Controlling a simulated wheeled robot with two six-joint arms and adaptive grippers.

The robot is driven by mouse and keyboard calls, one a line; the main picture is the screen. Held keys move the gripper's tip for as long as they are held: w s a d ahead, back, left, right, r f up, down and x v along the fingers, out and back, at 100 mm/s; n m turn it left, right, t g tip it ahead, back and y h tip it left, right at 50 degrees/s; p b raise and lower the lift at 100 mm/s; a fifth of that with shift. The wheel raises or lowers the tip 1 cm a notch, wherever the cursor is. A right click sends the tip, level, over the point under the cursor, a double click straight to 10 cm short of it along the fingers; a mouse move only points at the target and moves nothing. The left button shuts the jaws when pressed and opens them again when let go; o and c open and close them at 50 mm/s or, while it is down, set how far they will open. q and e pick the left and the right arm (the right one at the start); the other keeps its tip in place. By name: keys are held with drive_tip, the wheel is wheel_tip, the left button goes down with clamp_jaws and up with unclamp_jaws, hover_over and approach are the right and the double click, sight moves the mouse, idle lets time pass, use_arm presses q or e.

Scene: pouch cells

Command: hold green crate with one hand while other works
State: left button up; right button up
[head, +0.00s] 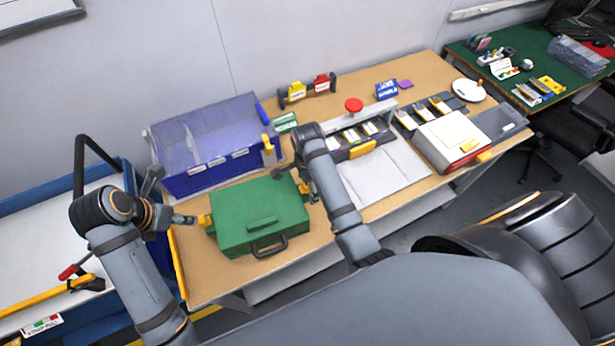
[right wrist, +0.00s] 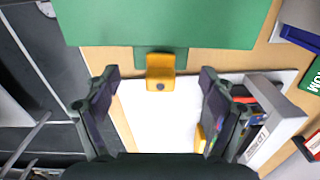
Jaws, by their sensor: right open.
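The green crate (head: 258,215) is closed and lies flat at the front left of the wooden table, its dark handle (head: 268,246) facing the front edge. It has a yellow tab on its left side (head: 206,220) and another on its right side. My left gripper (head: 190,220) is at the left tab; its finger gap is too small to make out. My right gripper (right wrist: 158,76) is open at the right side. In the right wrist view the yellow right tab (right wrist: 160,72) sits between its spread fingertips, with no finger touching it. My right forearm partly hides that side in the head view.
A blue bin with a clear lid (head: 210,145) stands behind the crate. A white-topped box (head: 450,138) is further right. A blue cart (head: 120,170) stands at left.

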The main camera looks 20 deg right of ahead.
sight(308, 194)
wheel_tip(308, 194, down, 5)
drive_tip(key=shift+f, duration=0.1)
drive_tip(key=shift+c, duration=0.4)
clamp_jaws()
idle(0.4)
